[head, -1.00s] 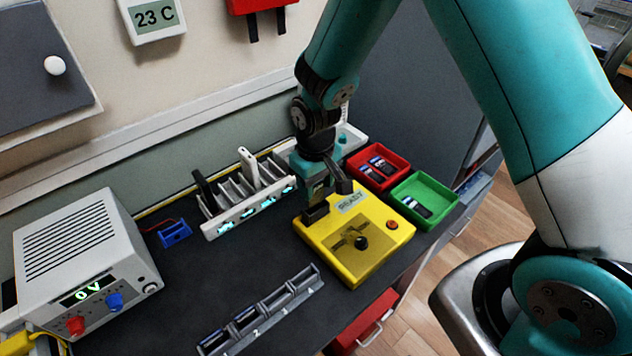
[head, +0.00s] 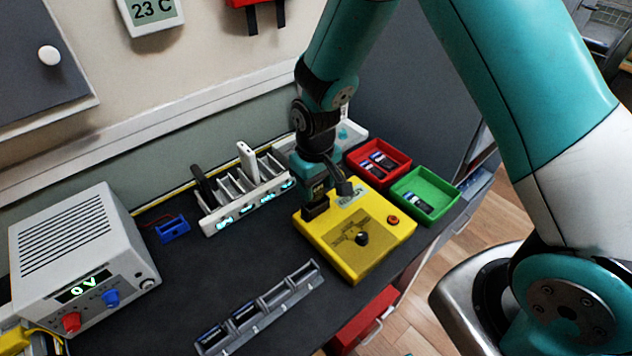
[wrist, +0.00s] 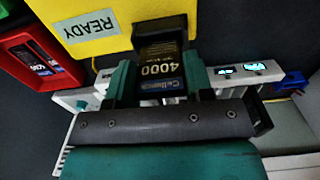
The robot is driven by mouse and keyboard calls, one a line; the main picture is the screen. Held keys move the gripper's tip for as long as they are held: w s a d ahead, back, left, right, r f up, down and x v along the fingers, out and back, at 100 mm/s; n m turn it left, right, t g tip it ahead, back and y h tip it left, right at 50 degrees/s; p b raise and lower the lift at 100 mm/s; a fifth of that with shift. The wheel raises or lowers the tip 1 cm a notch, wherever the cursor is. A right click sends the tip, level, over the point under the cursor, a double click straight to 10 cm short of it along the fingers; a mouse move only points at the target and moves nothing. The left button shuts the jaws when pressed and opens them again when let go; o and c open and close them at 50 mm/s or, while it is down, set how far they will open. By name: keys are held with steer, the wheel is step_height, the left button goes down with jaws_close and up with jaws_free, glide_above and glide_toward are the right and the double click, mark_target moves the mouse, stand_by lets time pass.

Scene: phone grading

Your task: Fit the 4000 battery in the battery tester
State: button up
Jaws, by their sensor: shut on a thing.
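The battery tester (head: 352,232) is a yellow box with a black dial, a red button and a display that reads READY in the wrist view (wrist: 92,28). A black slot block (head: 316,209) stands at its back left corner. The dark battery marked 4000 (wrist: 163,72) is between the fingers of my gripper (wrist: 160,85), which is shut on it. The battery's far end meets the black slot block in the wrist view (wrist: 160,28). How deep it sits there is hidden. In the head view my gripper (head: 318,190) is right above the block.
A red bin (head: 396,152) and a green bin (head: 447,190), both with batteries, stand right of the tester. A white charging rack (head: 225,215) is to the left. A grey slotted tray (head: 262,325) lies in front. A power supply (head: 75,245) reads 0 V.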

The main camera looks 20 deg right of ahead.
steer(key=shift+f+b, duration=0.6)
steer(key=shift+f, duration=0.4)
steer(key=shift+f, duration=0.2)
steer(key=o, duration=1)
steer(key=shift+r, duration=0.1)
step_height(320, 180, up, 17)
steer(key=b, duration=0.2)
steer(key=s+a+r+n+y, duration=0.1)
steer(key=s+r, duration=0.1)
steer(key=s, duration=0.5)
steer(key=s+a+r+n+y, duration=0.1)
steer(key=s+r, duration=0.1)
steer(key=s, duration=0.5)
steer(key=s+a+r+n+y, duration=0.1)
steer(key=s+r+y, duration=0.1)
steer(key=s, duration=0.5)
steer(key=shift+s+a+r, duration=0.2)
steer(key=shift+a+r, duration=0.15)
